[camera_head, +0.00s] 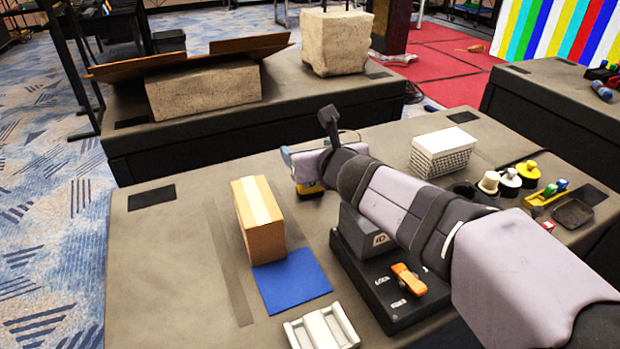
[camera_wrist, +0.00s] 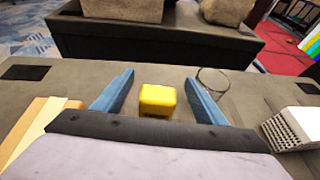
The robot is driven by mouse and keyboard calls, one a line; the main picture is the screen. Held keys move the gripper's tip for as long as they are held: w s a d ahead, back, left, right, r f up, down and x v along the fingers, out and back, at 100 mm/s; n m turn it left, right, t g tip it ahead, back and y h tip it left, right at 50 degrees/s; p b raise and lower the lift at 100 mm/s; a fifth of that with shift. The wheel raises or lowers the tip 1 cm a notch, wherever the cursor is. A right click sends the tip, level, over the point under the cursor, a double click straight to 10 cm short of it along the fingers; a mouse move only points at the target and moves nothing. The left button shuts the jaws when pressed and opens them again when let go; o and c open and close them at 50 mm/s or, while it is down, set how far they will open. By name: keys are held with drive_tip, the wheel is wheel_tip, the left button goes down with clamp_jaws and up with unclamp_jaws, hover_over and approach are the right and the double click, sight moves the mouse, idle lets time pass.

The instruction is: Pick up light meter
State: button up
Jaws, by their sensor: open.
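A small yellow boxy thing, which looks like the light meter, stands on the grey-brown table. In the wrist view the yellow light meter (camera_wrist: 157,96) shows between the two blue fingers, with a gap on each side. In the head view the light meter (camera_head: 309,188) is mostly hidden behind my arm, with a yellow and dark part showing below the gripper. My gripper (camera_wrist: 159,78) is open and empty; it also shows in the head view (camera_head: 301,158). I cannot tell whether its fingertips are level with the meter or above it.
A cardboard box (camera_head: 259,226) stands to the left, by a blue mat (camera_head: 291,281). A white basket (camera_head: 441,153) stands to the right. A black base with an orange handle (camera_head: 408,279) lies under my arm. A thin cable loop (camera_wrist: 228,86) lies right of the fingers.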

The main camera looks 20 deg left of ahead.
wheel_tip(320, 180, down, 3)
drive_tip(key=b, duration=0.2)
drive_tip(key=shift+f+b, duration=0.15)
drive_tip(key=shift+b, duration=0.25)
drive_tip(key=shift+r+x, duration=0.2)
drive_tip(key=shift+x, duration=0.8)
drive_tip(key=shift+w+a+f, duration=0.1)
drive_tip(key=shift+w+a, duration=0.2)
drive_tip(key=shift+w, duration=0.05)
drive_tip(key=c, duration=1.2)
